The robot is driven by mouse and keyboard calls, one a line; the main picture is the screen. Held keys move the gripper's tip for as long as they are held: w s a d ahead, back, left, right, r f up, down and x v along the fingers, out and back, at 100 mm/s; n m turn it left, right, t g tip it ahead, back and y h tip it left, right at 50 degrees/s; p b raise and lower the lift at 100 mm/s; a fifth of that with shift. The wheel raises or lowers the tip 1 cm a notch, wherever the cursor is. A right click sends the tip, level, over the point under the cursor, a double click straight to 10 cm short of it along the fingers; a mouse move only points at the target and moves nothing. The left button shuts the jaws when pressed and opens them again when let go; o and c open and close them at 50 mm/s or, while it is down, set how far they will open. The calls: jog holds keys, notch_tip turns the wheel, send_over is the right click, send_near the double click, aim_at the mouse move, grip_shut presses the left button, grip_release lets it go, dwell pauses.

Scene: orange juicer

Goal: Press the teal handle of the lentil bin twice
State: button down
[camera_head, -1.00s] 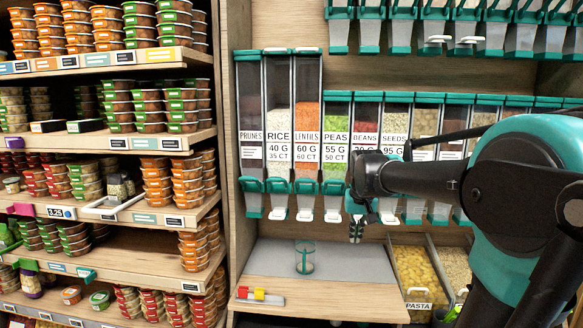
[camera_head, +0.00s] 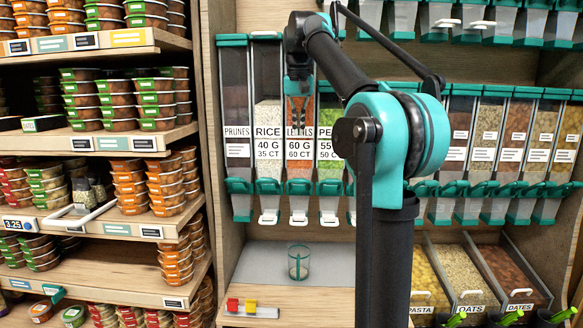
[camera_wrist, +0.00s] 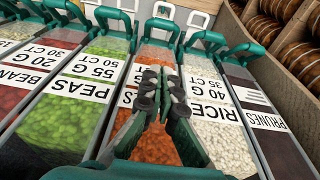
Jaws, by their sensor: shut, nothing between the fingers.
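The lentil bin (camera_head: 300,168) is a clear upright dispenser of orange lentils, between rice and peas in the head view. Its teal handle (camera_head: 299,187) is at the bottom front, above a white spout tip. My gripper (camera_head: 298,122) points down in front of the bin, above the handle and apart from it, partly covering the lentils and the label. In the wrist view my gripper (camera_wrist: 159,82) is shut and empty, with its fingers together over the lentil bin (camera_wrist: 157,150). The lentil handle (camera_wrist: 160,26) shows beyond the fingertips.
A clear cup (camera_head: 299,264) stands on the grey shelf (camera_head: 258,262) below the lentil spout. The rice bin (camera_head: 268,120) and peas bin (camera_head: 331,172) flank the lentils closely. Stocked shelves (camera_head: 110,145) fill the left.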

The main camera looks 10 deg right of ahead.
jog(key=shift+f, duration=0.1)
dwell(0.3)
send_over(298, 169)
jog(key=s, duration=0.3)
notch_tip(298, 169, down, 10)
jog(key=shift+s+a+r, duration=0.15)
jog(key=shift+r, duration=0.1)
jog(key=f, duration=0.1)
jog(key=s+f, duration=0.2)
jog(key=shift+s+a+f, duration=0.1)
jog(key=shift+a+f, duration=0.1)
jog(key=shift+a, duration=0.05)
jog(key=shift+s, duration=0.1)
jog(key=shift+s+f+t, duration=0.15)
jog(key=shift+s+t, duration=0.05)
jog(key=shift+t, duration=0.2)
